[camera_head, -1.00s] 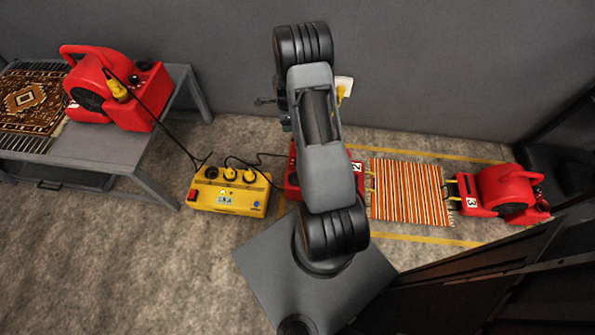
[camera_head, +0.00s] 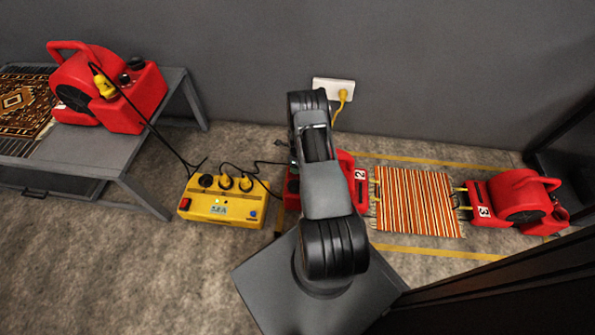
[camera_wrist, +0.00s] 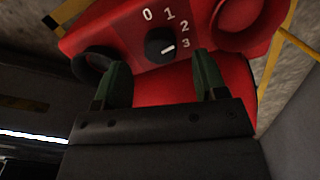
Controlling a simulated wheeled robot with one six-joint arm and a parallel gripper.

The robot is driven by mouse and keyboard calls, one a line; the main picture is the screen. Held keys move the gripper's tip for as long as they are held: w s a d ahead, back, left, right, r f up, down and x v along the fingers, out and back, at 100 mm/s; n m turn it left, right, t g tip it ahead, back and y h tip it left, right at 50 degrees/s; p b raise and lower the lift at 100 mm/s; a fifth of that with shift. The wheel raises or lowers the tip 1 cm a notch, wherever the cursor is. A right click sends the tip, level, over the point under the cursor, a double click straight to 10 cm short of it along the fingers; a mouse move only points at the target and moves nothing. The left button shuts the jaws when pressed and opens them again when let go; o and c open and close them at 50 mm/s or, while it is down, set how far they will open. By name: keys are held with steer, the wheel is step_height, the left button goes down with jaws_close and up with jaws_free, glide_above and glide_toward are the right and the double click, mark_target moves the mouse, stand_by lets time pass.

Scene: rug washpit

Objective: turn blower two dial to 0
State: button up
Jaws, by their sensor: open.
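Blower two (camera_head: 347,172) is a red blower with a "2" label on the floor, largely hidden behind my arm in the head view. In the wrist view, its red panel (camera_wrist: 115,38) shows a round black dial (camera_wrist: 158,44) with the numbers 0, 1, 2 and 3 around it. The dial's white mark points toward the 3. My gripper (camera_wrist: 160,65) is open, with its green fingers below and to either side of the dial in the picture. Nothing is between the fingertips, and they appear apart from the dial. The head view hides the gripper behind my arm.
A yellow power box (camera_head: 222,207) with cables stands left of blower two. A striped rug (camera_head: 418,202) lies between it and blower three (camera_head: 520,197). Another red blower (camera_head: 110,85) sits on a grey table (camera_head: 95,150) at left. A wall outlet (camera_head: 333,91) is behind.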

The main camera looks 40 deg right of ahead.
steer(key=shift+f+b, duration=0.5)
steer(key=shift+f, duration=1.3)
steer(key=shift+c, duration=0.4)
steer(key=c, duration=0.8)
steer(key=shift+c, duration=0.2)
